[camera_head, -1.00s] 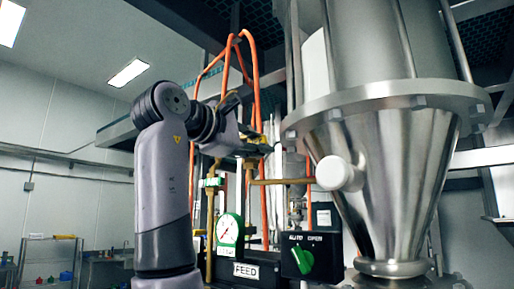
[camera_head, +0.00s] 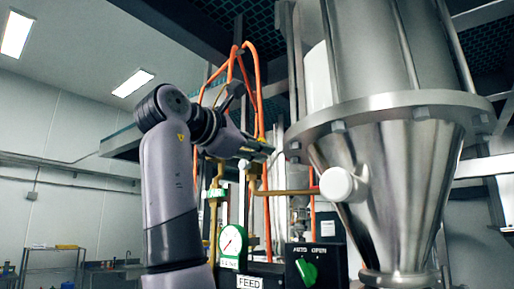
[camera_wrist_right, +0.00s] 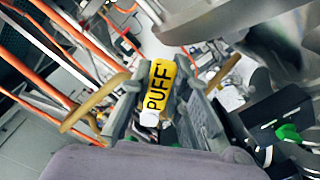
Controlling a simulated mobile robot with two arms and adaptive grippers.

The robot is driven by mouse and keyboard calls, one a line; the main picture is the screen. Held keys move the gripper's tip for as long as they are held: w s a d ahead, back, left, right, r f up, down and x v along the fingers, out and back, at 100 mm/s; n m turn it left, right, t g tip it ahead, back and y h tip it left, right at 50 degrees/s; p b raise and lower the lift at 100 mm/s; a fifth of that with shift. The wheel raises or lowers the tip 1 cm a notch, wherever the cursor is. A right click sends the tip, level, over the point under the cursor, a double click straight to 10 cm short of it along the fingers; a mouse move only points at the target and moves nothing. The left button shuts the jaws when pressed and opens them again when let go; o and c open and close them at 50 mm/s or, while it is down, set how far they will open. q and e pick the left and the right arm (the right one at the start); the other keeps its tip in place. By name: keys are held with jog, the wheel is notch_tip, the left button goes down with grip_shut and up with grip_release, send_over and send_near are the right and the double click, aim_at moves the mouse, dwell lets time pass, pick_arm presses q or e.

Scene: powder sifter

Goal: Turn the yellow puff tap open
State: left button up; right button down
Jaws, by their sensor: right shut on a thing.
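The yellow puff tap handle (camera_wrist_right: 160,86), lettered "PUFF", stands between the fingers of my right gripper (camera_wrist_right: 166,104) in the right wrist view. The gripper is shut on it, with a finger on each side. In the head view my right gripper (camera_head: 262,150) reaches right to the top of the brass pipework (camera_head: 254,182). The gripper hides most of the handle there. My left gripper is not in view.
A large steel hopper (camera_head: 395,190) with a white knob (camera_head: 343,183) stands close on the right. A green-rimmed gauge (camera_head: 232,242) and a black box with a green switch (camera_head: 307,270) sit below. Orange hoses (camera_head: 258,90) rise behind the gripper.

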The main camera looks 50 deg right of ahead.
jog(key=c, duration=1.5)
grip_release()
jog(key=shift+d, duration=0.1)
jog(key=a, duration=0.8)
jog(key=s+a, duration=0.1)
jog(key=a, duration=0.3)
